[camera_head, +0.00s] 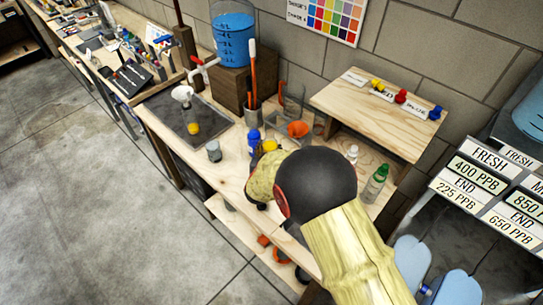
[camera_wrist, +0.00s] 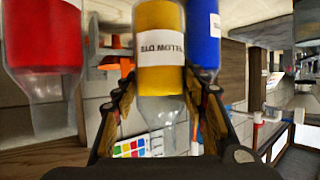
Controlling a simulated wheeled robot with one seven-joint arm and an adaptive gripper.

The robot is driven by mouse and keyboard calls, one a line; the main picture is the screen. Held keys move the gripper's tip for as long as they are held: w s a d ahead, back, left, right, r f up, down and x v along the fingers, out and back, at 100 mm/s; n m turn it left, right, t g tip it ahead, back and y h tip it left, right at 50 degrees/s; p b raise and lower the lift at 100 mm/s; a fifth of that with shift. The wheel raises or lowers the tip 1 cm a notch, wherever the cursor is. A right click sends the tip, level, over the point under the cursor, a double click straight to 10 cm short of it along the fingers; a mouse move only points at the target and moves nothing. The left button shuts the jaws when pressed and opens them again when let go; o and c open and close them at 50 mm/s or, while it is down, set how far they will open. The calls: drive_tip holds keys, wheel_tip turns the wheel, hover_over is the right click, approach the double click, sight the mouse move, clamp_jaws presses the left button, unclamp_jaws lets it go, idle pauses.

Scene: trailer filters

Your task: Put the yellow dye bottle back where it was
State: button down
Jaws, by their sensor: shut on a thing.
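The yellow dye bottle (camera_wrist: 160,30) is between the fingers of my gripper (camera_wrist: 160,82) in the wrist view, with its labelled yellow body and clear neck showing. The gripper is shut on it. The wrist view is upside down, so the bottle appears neck-down. A red bottle (camera_wrist: 42,45) and a blue bottle (camera_wrist: 204,40) flank it in that view. In the head view, my arm hides most of the gripper; a bit of yellow (camera_head: 270,145) shows beside the blue bottle (camera_head: 254,139). I cannot tell whether the held bottle touches the bench.
A raised wooden shelf (camera_head: 365,125) bears labels and yellow, red and blue knobs. On the bench are an orange funnel (camera_head: 298,129), a grey cup (camera_head: 214,151), a spray bottle (camera_head: 190,112) on a dark mat and a green bottle (camera_head: 376,182). The bench's front left is clear.

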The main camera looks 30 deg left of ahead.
drive_tip(key=shift+w+f, duration=0.6)
drive_tip(key=shift+f, duration=0.05)
drive_tip(key=shift+w+f+b, duration=0.1)
drive_tip(key=shift+f+b, duration=0.5)
drive_tip(key=shift+f, duration=1)
drive_tip(key=shift+f, duration=0.1)
drive_tip(key=c, duration=1.3)
unclamp_jaws()
drive_tip(key=shift+f, duration=0.1)
drive_tip(key=shift+r, duration=0.25)
drive_tip(key=p+v, duration=0.2)
drive_tip(key=v, duration=1)
drive_tip(key=shift+f, duration=0.15)
